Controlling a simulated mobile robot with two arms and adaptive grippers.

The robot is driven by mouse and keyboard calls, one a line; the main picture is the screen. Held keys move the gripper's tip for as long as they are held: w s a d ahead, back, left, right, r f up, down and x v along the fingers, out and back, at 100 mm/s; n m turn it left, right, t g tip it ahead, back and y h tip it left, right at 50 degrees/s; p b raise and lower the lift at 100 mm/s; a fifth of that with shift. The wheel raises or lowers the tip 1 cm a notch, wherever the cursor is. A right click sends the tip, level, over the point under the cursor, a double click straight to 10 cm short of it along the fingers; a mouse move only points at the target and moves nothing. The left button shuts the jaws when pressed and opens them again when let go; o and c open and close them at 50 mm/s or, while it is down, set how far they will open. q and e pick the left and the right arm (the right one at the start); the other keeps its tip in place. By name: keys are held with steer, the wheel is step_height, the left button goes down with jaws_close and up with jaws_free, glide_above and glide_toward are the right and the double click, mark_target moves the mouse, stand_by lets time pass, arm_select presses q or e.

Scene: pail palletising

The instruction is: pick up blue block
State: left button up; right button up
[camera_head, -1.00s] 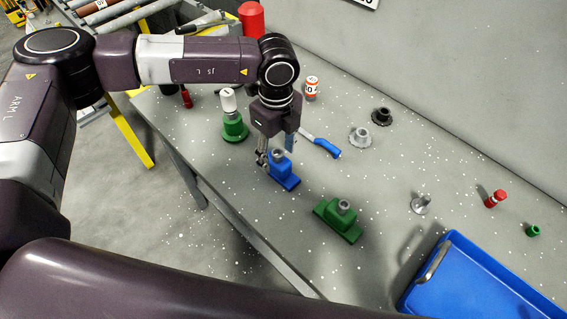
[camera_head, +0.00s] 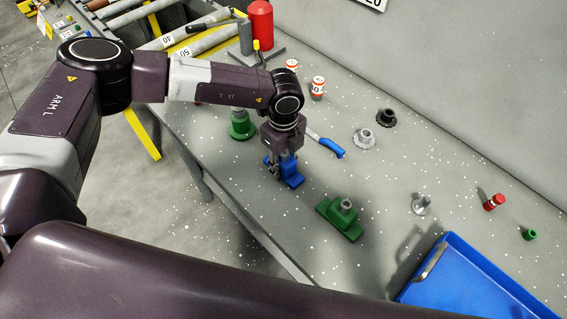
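The blue block (camera_head: 291,178) sits on the grey table, its wide base showing under my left gripper. My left gripper (camera_head: 281,166) points down directly over it, with one finger visible at the block's near left side. The other finger is hidden behind the gripper and block, so I cannot tell whether the fingers press on it. The block's top is largely covered by the gripper. My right gripper is not in view.
A green block (camera_head: 341,217) lies just right and nearer. A blue-handled tool (camera_head: 330,147) lies close behind the blue block. A green round-based item (camera_head: 241,126) stands to the left. A blue tray (camera_head: 470,280) is at lower right.

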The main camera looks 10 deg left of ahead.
arm_select(q)
jaws_close()
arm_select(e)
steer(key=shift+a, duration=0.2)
arm_select(q)
steer(key=shift+r, duration=0.1)
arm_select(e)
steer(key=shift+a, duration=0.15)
arm_select(q)
step_height(320, 180, up, 20)
steer(key=b, duration=0.5)
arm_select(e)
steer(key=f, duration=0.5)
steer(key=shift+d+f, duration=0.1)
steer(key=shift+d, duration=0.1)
